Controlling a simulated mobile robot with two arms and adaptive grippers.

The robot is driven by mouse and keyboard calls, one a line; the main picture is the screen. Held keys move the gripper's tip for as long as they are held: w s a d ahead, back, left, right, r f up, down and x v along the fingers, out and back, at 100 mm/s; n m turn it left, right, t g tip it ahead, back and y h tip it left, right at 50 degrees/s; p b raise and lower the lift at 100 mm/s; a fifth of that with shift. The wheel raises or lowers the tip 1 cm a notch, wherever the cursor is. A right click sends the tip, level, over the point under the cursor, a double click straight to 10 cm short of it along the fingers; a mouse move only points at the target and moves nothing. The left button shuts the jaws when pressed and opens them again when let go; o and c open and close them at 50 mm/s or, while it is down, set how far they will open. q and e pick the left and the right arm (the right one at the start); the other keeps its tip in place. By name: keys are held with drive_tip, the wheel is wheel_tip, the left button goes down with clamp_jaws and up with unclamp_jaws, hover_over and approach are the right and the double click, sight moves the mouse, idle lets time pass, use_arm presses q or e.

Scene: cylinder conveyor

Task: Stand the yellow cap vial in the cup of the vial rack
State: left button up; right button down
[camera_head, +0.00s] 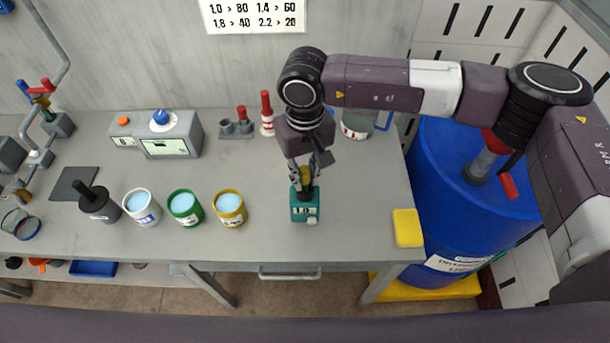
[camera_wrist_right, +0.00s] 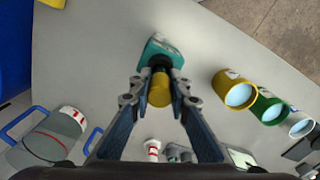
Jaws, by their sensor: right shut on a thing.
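My right gripper (camera_head: 306,172) is shut on a yellow-topped piece, which I take as the yellow cap vial (camera_head: 306,176). Its yellow end also shows between the fingers in the right wrist view (camera_wrist_right: 159,92). Directly below is a teal block (camera_head: 305,213) with a "1.0" label and a black round top (camera_wrist_right: 162,63). The vial's lower end meets or overlaps this black part; I cannot tell whether it sits inside. A small grey rack (camera_head: 228,132) stands at the back of the table, with a red-topped item at its right side. My left gripper is not in view.
A boxed instrument (camera_head: 157,135) and red-white bottle (camera_head: 267,123) stand behind. A yellow pad (camera_head: 408,228) lies near the right edge, beside a blue drum (camera_head: 450,190).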

drive_tip(key=shift+r+p, duration=0.4)
drive_tip(key=shift+r, duration=2.55)
